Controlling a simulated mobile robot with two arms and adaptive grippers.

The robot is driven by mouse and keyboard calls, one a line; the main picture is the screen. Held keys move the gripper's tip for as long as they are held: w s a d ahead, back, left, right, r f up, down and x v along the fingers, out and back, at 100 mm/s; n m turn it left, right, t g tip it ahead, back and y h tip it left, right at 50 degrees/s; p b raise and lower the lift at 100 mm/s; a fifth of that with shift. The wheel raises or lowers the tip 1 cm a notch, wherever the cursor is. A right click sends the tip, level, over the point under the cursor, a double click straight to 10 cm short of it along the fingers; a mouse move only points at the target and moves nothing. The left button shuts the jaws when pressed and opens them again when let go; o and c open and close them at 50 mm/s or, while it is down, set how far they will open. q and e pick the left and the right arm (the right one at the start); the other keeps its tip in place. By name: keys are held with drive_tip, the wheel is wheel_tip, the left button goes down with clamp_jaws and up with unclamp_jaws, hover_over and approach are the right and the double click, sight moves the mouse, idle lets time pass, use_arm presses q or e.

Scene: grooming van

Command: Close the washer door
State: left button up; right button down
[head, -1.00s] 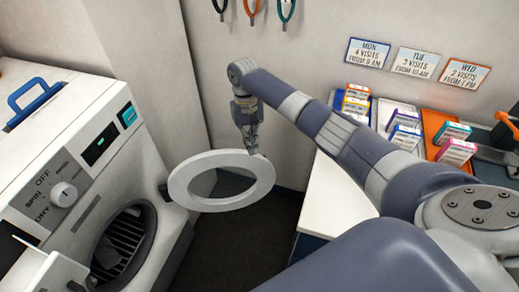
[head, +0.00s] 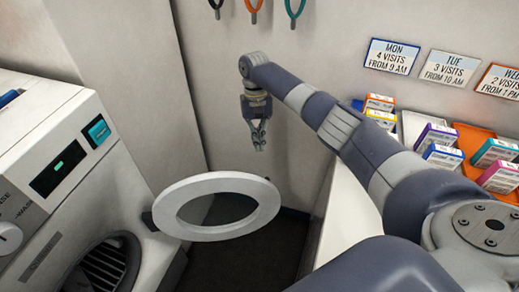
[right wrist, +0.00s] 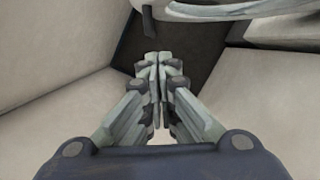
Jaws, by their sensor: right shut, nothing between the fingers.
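The washer (head: 50,160) stands at the left of the head view, with its dark drum opening (head: 102,264) low on the front. Its round white ring-shaped door (head: 172,215) is swung wide open, held at a hinge on the opening's right side. My right gripper (head: 259,146) points down, just beyond the door's far rim, and appears apart from it. Its fingers are shut and empty. In the right wrist view the closed fingertips (right wrist: 160,58) are in the middle and part of the door (right wrist: 235,10) shows at the top. My left gripper is not in view.
A white counter (head: 350,215) is at the right, with boxes (head: 440,137) in coloured trays. Dark floor (head: 270,250) shows between washer and counter.

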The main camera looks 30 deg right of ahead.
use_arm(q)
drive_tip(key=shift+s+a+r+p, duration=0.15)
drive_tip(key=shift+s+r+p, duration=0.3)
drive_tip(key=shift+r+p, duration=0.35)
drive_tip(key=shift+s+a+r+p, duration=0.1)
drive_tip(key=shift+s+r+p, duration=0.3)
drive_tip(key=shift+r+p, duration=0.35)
use_arm(e)
drive_tip(key=s+a+f, duration=0.2)
drive_tip(key=s+f, duration=0.4)
drive_tip(key=f, duration=0.1)
drive_tip(key=shift+f, duration=0.4)
